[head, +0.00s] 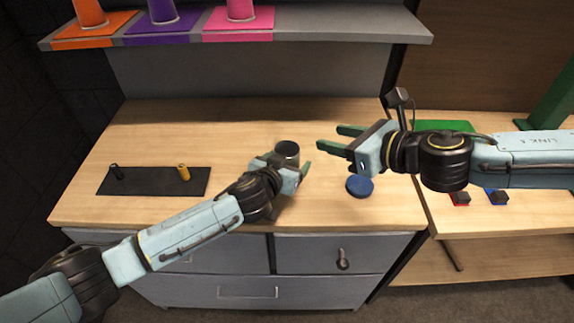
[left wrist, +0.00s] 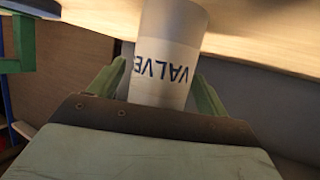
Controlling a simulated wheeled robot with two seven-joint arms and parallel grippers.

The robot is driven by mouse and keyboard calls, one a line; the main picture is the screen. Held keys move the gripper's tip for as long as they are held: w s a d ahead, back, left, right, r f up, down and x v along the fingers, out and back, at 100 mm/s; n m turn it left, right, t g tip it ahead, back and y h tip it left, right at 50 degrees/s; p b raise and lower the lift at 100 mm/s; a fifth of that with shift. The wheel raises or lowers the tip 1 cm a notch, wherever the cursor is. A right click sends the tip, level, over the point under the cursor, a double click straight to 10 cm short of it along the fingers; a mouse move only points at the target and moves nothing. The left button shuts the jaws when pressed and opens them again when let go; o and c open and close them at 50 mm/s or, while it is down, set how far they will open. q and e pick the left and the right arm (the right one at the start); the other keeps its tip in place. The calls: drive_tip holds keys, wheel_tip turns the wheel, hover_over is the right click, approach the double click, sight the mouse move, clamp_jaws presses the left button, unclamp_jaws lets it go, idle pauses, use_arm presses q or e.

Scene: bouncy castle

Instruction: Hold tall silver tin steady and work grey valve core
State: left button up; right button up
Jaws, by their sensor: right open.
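The tall silver tin (head: 287,153) stands on the wooden worktop, its upper end dark grey. In the left wrist view the tin (left wrist: 168,50) shows a white label reading "VALVE", upside down in the picture. My left gripper (head: 300,172) is at the tin's near side, and its green fingers (left wrist: 163,85) lie along both sides, seemingly closed on it. My right gripper (head: 328,137) is open and empty, to the right of the tin, with its fingers pointing left towards it. I cannot make out the grey valve core as a separate part.
A blue disc (head: 359,186) lies below my right gripper. A black mat (head: 142,181) at left bears a black post (head: 116,172) and a yellow post (head: 184,173). Orange, purple and pink stands line the shelf (head: 340,25). Worktop behind the tin is clear.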

use_arm(q)
drive_tip(key=shift+s, duration=0.1)
drive_tip(key=v, duration=1.2)
